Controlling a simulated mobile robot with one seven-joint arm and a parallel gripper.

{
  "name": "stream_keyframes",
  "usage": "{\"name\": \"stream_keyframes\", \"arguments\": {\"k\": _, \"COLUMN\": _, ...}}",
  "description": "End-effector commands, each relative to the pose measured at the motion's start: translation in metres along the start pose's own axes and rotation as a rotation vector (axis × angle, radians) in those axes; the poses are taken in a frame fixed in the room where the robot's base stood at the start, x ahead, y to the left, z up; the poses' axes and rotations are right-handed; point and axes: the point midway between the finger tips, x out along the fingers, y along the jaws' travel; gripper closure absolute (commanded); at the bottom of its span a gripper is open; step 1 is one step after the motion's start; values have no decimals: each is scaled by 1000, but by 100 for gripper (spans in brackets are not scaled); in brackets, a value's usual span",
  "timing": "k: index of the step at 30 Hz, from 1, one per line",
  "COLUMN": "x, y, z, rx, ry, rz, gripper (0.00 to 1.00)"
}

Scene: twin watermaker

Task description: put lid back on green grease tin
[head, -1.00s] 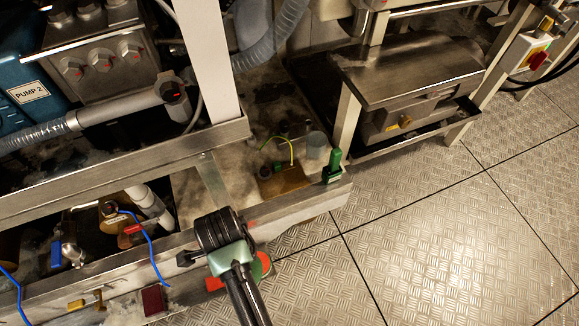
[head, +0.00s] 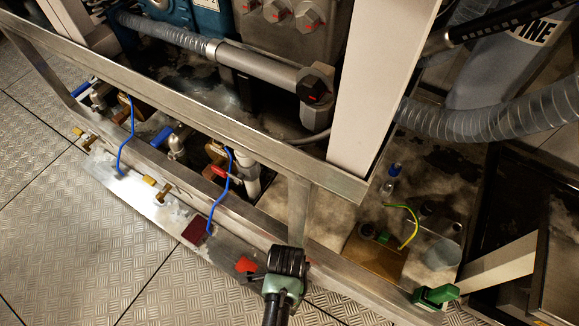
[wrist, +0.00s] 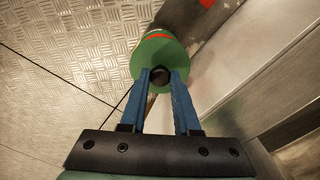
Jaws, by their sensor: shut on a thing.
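In the wrist view my gripper (wrist: 160,78) has its two blue fingers closed on the dark knob (wrist: 160,76) of a round green lid (wrist: 152,58). Just beyond the lid's far edge a red-orange band and more green (wrist: 178,18) show, which look like part of the green grease tin. The lid covers most of it, and I cannot tell whether the lid touches it or how it is seated. In the head view my own arm end hides the fingers, the lid and the tin.
A metal frame rail (head: 150,150) runs beside my arm, with a red patch (head: 246,265) near it. Patterned floor plates (head: 60,220) lie clear at the left.

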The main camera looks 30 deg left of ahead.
Motion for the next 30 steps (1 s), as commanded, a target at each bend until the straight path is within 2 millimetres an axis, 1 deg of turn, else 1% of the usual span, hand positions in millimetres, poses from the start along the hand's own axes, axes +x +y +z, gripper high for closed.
{"name": "stream_keyframes", "arguments": {"k": 1, "x": 7, "y": 0, "z": 0, "rx": 0, "ry": 0, "rz": 0, "gripper": 100}}
{"name": "stream_keyframes", "arguments": {"k": 18, "x": 51, "y": 0, "z": 0, "rx": 3, "ry": 0, "rz": 2, "gripper": 100}}
{"name": "stream_keyframes", "arguments": {"k": 22, "x": 56, "y": 0, "z": 0, "rx": 3, "ry": 0, "rz": 0, "gripper": 100}}
{"name": "stream_keyframes", "arguments": {"k": 30, "x": 56, "y": 0, "z": 0, "rx": 3, "ry": 0, "rz": 0, "gripper": 100}}
